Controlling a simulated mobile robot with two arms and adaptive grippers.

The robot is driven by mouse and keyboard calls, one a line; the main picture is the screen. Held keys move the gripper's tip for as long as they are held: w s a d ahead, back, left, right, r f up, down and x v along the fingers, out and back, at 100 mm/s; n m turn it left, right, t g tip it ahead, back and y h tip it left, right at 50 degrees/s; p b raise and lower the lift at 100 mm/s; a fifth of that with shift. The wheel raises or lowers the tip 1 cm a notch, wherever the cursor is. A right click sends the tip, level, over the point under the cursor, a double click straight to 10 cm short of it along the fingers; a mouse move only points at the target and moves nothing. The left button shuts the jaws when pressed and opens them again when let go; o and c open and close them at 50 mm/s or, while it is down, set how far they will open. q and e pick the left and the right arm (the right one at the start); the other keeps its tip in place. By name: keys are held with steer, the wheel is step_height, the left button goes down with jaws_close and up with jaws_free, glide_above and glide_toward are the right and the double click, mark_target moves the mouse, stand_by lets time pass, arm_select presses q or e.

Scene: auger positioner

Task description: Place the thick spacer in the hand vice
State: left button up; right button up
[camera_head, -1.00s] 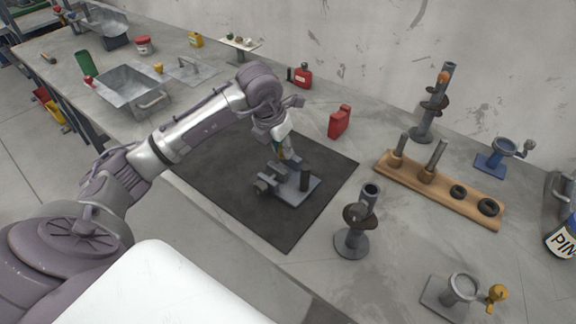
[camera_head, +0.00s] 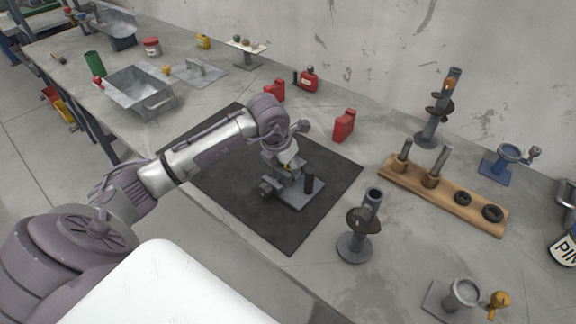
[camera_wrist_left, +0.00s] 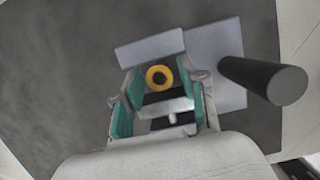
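The hand vice (camera_head: 297,196) is a grey tool with a flat base and an upright dark cylinder, on the black mat. In the left wrist view its grey block (camera_wrist_left: 150,48) and the dark cylinder (camera_wrist_left: 262,78) show. A yellow ring (camera_wrist_left: 159,77), seemingly the thick spacer, lies in front of the grey block. My left gripper (camera_head: 287,160) is over the vice. In the left wrist view its green-padded fingers (camera_wrist_left: 161,82) stand on both sides of the ring; whether they touch it I cannot tell. My right gripper is out of view.
The mat (camera_head: 240,195) is bare around the vice. A dark stand with a tilted tube (camera_head: 362,225) is close on the right. A wooden rack (camera_head: 455,197) with posts and black rings stands farther right. A red can (camera_head: 344,126) stands behind.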

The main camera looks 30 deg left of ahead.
arm_select(q)
steer(key=shift+r, duration=0.35)
steer(key=b+v, duration=0.1)
steer(key=v, duration=1)
steer(key=shift+s+r, duration=0.2)
steer(key=shift+r, duration=0.15)
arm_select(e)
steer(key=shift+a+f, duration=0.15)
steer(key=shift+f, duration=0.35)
